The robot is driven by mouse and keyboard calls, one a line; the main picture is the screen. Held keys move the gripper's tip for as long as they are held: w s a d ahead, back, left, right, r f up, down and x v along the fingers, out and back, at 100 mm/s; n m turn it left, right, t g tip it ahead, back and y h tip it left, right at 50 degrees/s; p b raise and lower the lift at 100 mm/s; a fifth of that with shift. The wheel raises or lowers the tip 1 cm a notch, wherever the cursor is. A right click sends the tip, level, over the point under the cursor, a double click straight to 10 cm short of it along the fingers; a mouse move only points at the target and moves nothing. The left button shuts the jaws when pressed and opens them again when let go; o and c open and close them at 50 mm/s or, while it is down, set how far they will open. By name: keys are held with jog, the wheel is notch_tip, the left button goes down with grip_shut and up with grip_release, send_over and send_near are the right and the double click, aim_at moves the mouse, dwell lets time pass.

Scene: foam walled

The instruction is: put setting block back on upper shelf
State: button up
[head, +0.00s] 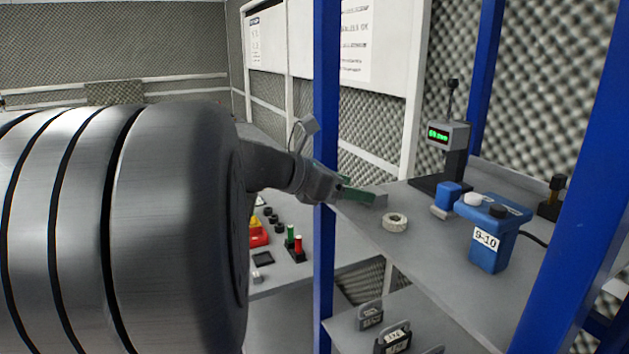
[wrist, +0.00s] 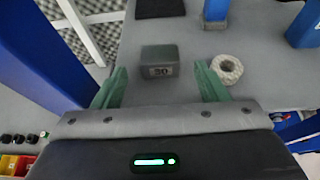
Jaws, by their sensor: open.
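The setting block (wrist: 160,54), a small dark grey block marked "30", is on the grey upper shelf (wrist: 262,105) near its left edge. In the wrist view it lies just ahead of and between the green fingers of my gripper (wrist: 158,84), with gaps on both sides. The fingers are spread and hold nothing. In the head view my gripper (head: 357,193) is over the shelf's left edge beside the blue post, and the block is mostly hidden behind the fingers.
A white ring-shaped roll (head: 395,222) is right of the block. A blue box marked "9-10" (head: 488,251) and a stand with a green display (head: 448,135) are farther right. Blue posts (head: 326,90) frame the shelf. Labelled blocks (head: 396,340) sit on the lower shelf.

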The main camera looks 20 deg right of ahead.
jog(key=v, duration=0.7)
jog(key=shift+a, duration=0.15)
